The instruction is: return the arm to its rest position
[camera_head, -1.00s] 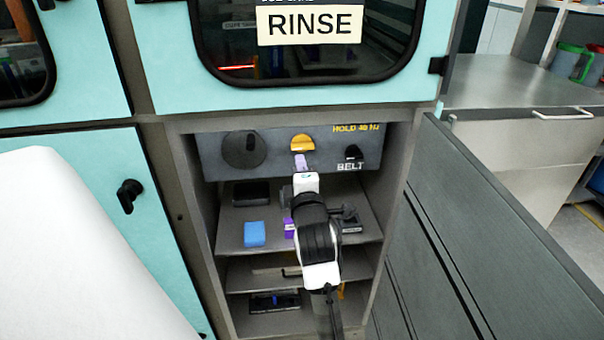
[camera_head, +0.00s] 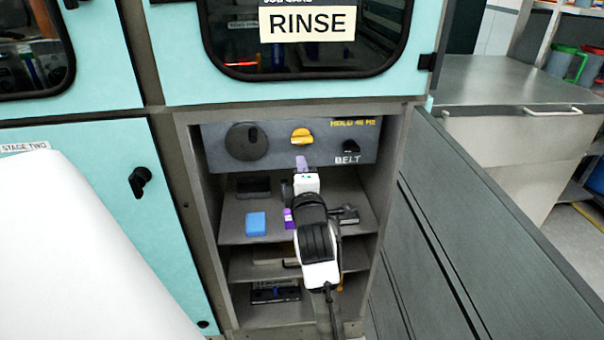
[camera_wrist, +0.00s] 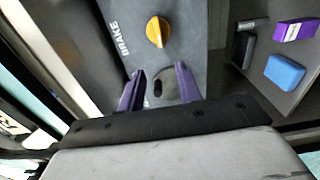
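My gripper (camera_head: 301,163) is just below a yellow knob (camera_head: 302,137) on the grey control panel (camera_head: 215,150) of an open cabinet bay. In the wrist view the two purple fingers of my gripper (camera_wrist: 160,82) stand apart with nothing held between them. The yellow knob also shows in the wrist view (camera_wrist: 157,32), beyond the fingertips and clear of them, next to the word BRAKE. In the head view my arm reaches into the bay from the front and hides part of the shelves.
A round black dial (camera_head: 246,141) and a small black knob (camera_head: 351,147) flank the yellow one. A blue block (camera_head: 256,224) and a purple box (camera_head: 288,218) lie on the shelf (camera_head: 232,238) below. The open grey door (camera_head: 450,230) stands close at the right.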

